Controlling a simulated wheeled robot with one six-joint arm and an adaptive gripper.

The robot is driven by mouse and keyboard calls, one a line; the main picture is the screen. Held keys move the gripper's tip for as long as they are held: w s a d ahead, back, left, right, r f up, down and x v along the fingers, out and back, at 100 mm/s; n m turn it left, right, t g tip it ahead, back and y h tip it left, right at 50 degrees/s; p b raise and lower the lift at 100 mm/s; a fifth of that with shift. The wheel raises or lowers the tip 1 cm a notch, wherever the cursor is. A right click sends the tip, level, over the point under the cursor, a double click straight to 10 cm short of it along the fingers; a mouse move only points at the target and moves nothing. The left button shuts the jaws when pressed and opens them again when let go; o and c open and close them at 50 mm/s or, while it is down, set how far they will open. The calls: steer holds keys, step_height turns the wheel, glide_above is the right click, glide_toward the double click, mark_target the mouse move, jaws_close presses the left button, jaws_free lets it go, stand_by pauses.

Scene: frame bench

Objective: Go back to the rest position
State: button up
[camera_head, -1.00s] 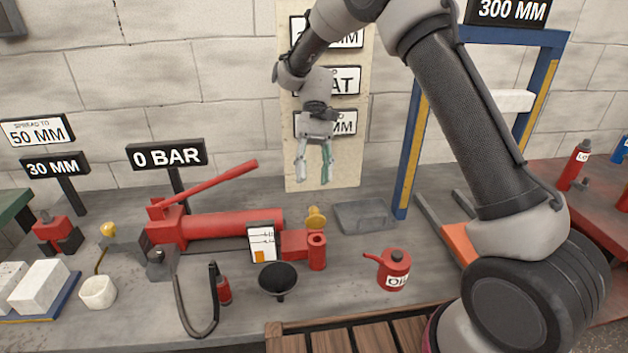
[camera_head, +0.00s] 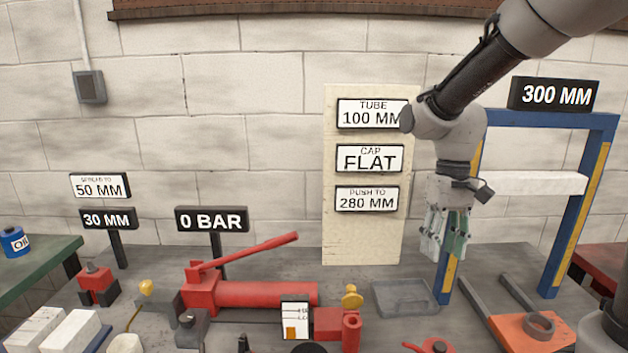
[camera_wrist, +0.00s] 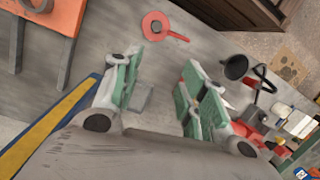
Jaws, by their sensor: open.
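My gripper (camera_head: 444,252) hangs from my arm in the head view, fingers down, in front of the blue press frame's left post and above the grey tray (camera_head: 404,297). Its fingers are apart and nothing is between them. In the wrist view my gripper (camera_wrist: 160,100) also shows its green-padded fingers apart over the bench, with part of the grey tray between them.
The blue frame (camera_head: 473,185) stands right of my gripper. The red hand pump (camera_head: 255,294), a gauge card (camera_head: 295,320) and the red oil can (camera_wrist: 155,26) stand on the bench. A sign board (camera_head: 362,225) leans at the wall.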

steer(key=s+d+r+m+t, duration=0.2)
steer(key=s+d+r+t, duration=0.4)
steer(key=s, duration=0.7)
steer(key=d+r, duration=0.2)
steer(key=d, duration=0.2)
steer(key=shift+d+r+t, duration=0.3)
